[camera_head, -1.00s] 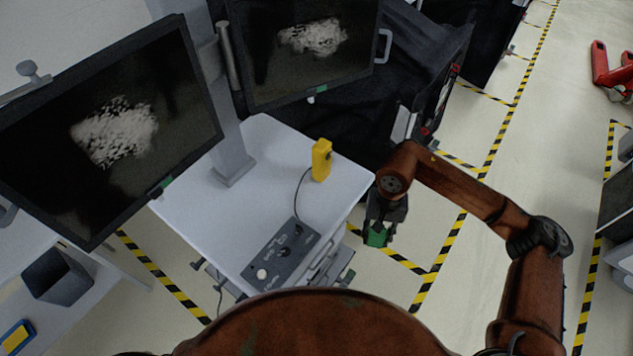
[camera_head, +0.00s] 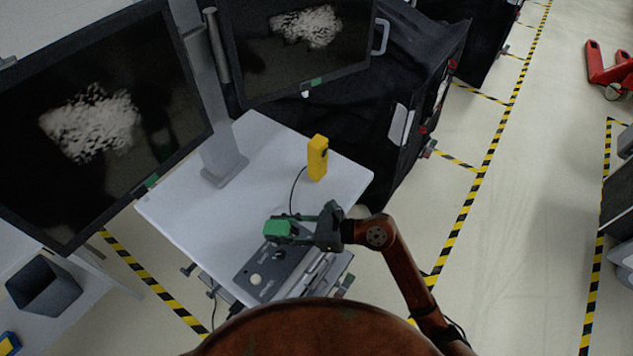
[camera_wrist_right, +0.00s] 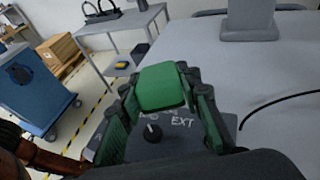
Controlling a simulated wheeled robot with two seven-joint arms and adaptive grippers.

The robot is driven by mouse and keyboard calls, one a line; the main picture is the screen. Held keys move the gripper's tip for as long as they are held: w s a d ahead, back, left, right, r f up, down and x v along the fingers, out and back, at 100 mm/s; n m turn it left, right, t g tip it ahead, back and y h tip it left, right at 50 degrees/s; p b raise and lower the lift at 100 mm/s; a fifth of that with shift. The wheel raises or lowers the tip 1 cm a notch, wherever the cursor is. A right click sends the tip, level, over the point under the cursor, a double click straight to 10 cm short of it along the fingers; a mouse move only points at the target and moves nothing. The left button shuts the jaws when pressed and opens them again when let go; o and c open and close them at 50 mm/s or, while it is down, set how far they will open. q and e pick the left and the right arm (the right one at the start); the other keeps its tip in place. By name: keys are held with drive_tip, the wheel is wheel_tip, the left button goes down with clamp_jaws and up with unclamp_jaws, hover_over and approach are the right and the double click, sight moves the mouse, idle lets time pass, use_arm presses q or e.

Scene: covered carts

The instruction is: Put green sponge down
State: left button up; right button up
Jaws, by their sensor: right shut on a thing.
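The green sponge (camera_head: 279,229) is held in my right gripper (camera_head: 296,230), above the white cart top (camera_head: 250,150) and over the grey control box (camera_head: 262,275). In the right wrist view the sponge (camera_wrist_right: 161,87) sits between the two fingertips, with the control box (camera_wrist_right: 172,138) below it. The sponge hides part of the box. I cannot tell the exact gap between sponge and box. My left gripper is not in view.
A yellow device (camera_head: 317,158) with a black cable stands on the cart's far side. Two monitors (camera_head: 100,125) rise at the left and back. A dark bin (camera_head: 45,286) stands on a side table. The cart's left-middle surface is clear.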

drive_tip(key=w+d+r+m+t+b, duration=0.1)
drive_tip(key=w+r+m+t+b, duration=0.1)
drive_tip(key=w+m+t, duration=0.4)
drive_tip(key=n+t+b, duration=0.1)
drive_tip(key=t+b, duration=0.1)
hover_over(321, 204)
drive_tip(key=a, duration=0.1)
drive_tip(key=f, duration=0.8)
drive_tip(key=shift+s+f, duration=0.35)
drive_tip(key=shift+s, duration=0.05)
drive_tip(key=shift+w+d+f, duration=0.25)
drive_tip(key=shift+w+f, duration=0.05)
drive_tip(key=shift+f, duration=0.15)
drive_tip(key=shift+w+d+f+b, duration=0.1)
drive_tip(key=shift+f+b, duration=0.05)
drive_tip(key=shift+f, duration=0.75)
drive_tip(key=shift+w+d+f+b, duration=0.1)
drive_tip(key=shift+f+b, duration=0.05)
drive_tip(key=shift+f, duration=0.75)
drive_tip(key=o, duration=0.9)
